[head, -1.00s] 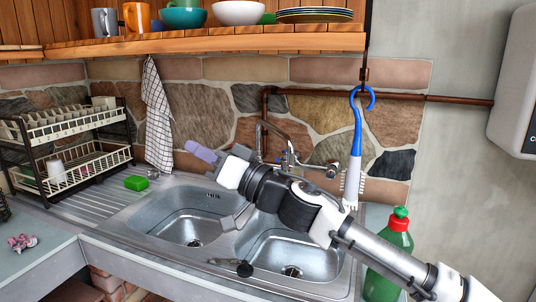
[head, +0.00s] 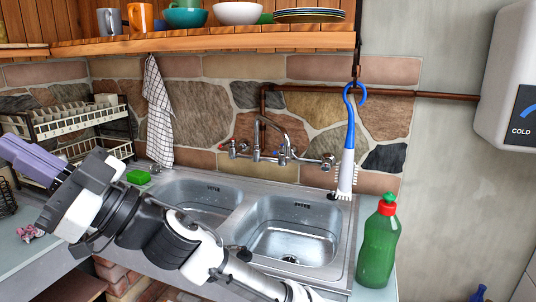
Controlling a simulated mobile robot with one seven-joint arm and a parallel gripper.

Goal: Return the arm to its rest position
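My gripper (head: 30,158) is at the left end of my arm, with a purple end piece in front of a white body. It is in front of the dish rack and above the left worktop. The fingertips point away to the upper left, and I cannot see whether they are apart or hold anything. My arm (head: 165,240) crosses the lower left of the view and hides part of the sink's front.
A double steel sink (head: 345,255) fills the middle. A green bottle (head: 376,250) stands to its right. A blue-and-white brush (head: 347,165) hangs from a hook. The dish rack (head: 75,150) and a green sponge (head: 138,177) are at left. A wooden shelf (head: 210,42) with crockery is above.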

